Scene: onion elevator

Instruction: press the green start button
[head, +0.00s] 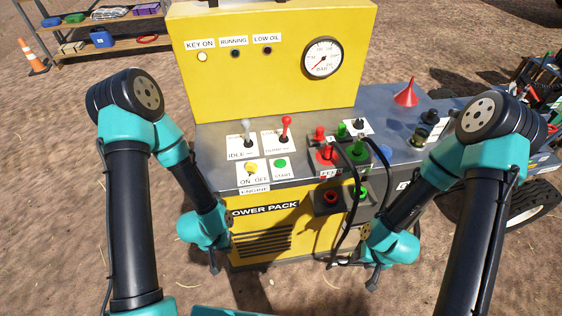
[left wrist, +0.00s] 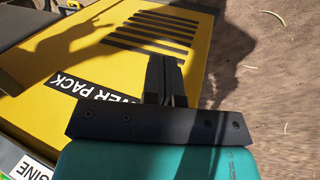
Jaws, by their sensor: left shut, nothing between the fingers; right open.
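The green start button (head: 280,163) sits on a white START plate on the top panel of the yellow power pack (head: 290,255), right of the yellow ON/OFF key switch (head: 251,168). My left gripper (head: 214,267) hangs in front of the pack, below the panel and left of the button, not touching it. In the left wrist view its fingers (left wrist: 165,80) are shut and empty, over the pack's front face by the vent slots. My right gripper (head: 373,283) is open, low in front of the pack to the right; its fingers look small here.
Levers for idle (head: 248,131) and a red-handled one (head: 285,128) stand behind the button. Red couplings (head: 326,152) and black hoses (head: 345,225) are to its right. A yellow upright panel (head: 270,60) with a gauge (head: 322,58) rises behind.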

